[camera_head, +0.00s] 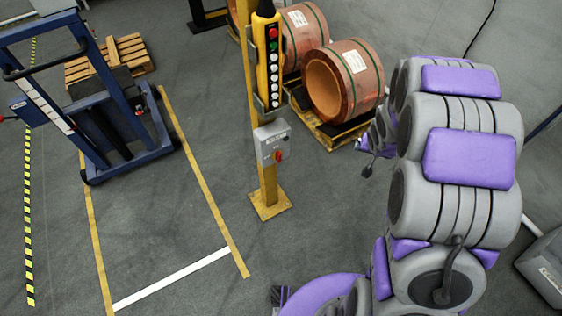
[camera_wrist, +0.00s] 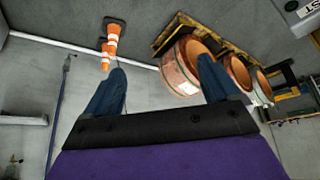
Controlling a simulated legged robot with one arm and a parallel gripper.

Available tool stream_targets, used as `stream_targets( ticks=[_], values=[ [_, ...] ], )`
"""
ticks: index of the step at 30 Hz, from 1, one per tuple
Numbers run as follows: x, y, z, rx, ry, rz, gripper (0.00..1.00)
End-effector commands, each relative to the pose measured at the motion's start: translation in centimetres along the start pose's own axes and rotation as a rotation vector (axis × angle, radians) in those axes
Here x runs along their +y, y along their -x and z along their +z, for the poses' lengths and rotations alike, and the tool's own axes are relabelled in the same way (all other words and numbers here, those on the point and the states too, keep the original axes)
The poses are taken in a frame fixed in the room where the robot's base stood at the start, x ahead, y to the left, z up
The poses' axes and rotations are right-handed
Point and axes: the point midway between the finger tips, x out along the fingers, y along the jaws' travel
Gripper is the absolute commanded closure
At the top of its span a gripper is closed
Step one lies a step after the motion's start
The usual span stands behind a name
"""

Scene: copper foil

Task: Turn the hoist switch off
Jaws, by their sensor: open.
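The hoist switch is a grey box (camera_head: 271,143) on a yellow post (camera_head: 268,185), with a red knob (camera_head: 278,155) on its front. The knob's exact setting is too small to tell. A grey box corner with the letters "ST" (camera_wrist: 302,10) shows at the top right of the wrist view; its knob is out of that view. My gripper (camera_wrist: 162,68) is open and empty, its two dark blue fingers spread apart. In the head view my arm is at the right, and the gripper end is partly hidden behind it, right of the switch and apart from it.
A yellow pendant (camera_head: 268,60) with several buttons hangs above the switch box. Copper coils (camera_head: 345,80) on pallets stand behind the post. A blue lift frame (camera_head: 110,120) stands at left. Orange cones (camera_wrist: 112,38) show in the wrist view. Floor before the post is clear.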

Motion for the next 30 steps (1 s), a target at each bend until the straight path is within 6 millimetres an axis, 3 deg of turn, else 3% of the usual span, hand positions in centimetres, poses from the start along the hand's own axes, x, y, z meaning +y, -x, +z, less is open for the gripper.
stream_targets(
  ticks=[1,6,15,22,30],
  values=[
    [-0.3,-2.4,0.2,0.014,-0.009,-0.027,0.11],
    [-2.4,-8.6,0.3,0.086,-0.052,-0.146,0.11],
    [-7.3,-17.6,3.8,0.16,-0.179,-0.419,0.11],
    [-11.6,-21.9,8.1,0.186,-0.335,-0.669,0.11],
    [-16.2,-23.6,14.1,0.185,-0.592,-0.98,0.11]
  ],
)
